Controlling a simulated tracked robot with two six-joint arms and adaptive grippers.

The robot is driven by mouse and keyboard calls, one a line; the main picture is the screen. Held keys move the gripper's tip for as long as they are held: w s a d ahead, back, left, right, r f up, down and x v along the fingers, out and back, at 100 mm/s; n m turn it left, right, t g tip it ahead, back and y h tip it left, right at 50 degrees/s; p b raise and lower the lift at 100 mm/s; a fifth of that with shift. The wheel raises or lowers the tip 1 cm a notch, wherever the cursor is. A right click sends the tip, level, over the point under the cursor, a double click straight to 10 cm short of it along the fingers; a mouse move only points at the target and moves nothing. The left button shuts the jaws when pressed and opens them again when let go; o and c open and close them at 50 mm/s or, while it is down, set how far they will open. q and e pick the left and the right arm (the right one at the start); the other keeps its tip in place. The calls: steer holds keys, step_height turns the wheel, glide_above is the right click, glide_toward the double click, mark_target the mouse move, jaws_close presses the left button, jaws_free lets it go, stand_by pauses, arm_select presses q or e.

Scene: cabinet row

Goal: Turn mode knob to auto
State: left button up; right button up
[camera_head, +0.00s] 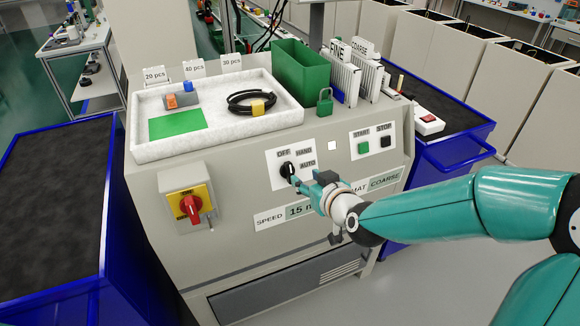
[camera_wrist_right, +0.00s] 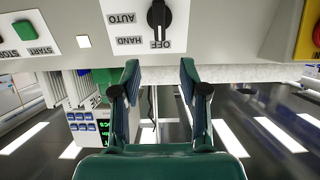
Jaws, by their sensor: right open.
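The mode knob (camera_head: 287,169) is a black rotary knob on a white plate on the front of the grey console, marked OFF, HAND and AUTO. In the right wrist view the picture is upside down, and the knob (camera_wrist_right: 158,15) has its bar upright, in line with the OFF mark. My right gripper (camera_head: 302,183) is just in front of the plate, close to the knob. In the wrist view its two fingers (camera_wrist_right: 159,68) are apart with nothing between them, and the knob shows beyond their tips. My left gripper is not in view.
A red rotary switch on a yellow plate (camera_head: 190,205) is left of the knob. START (camera_head: 363,148) and STOP (camera_head: 386,141) buttons are to the right. Above is a white tray (camera_head: 150,150) with small parts and a green bin (camera_head: 301,68). Blue-edged carts flank the console.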

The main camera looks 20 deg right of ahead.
mark_target(290, 167)
steer(key=p+x, duration=0.1)
steer(key=x, duration=1)
steer(key=shift+w+f, duration=0.15)
steer(key=shift+w, duration=0.05)
steer(key=shift+c, duration=0.2)
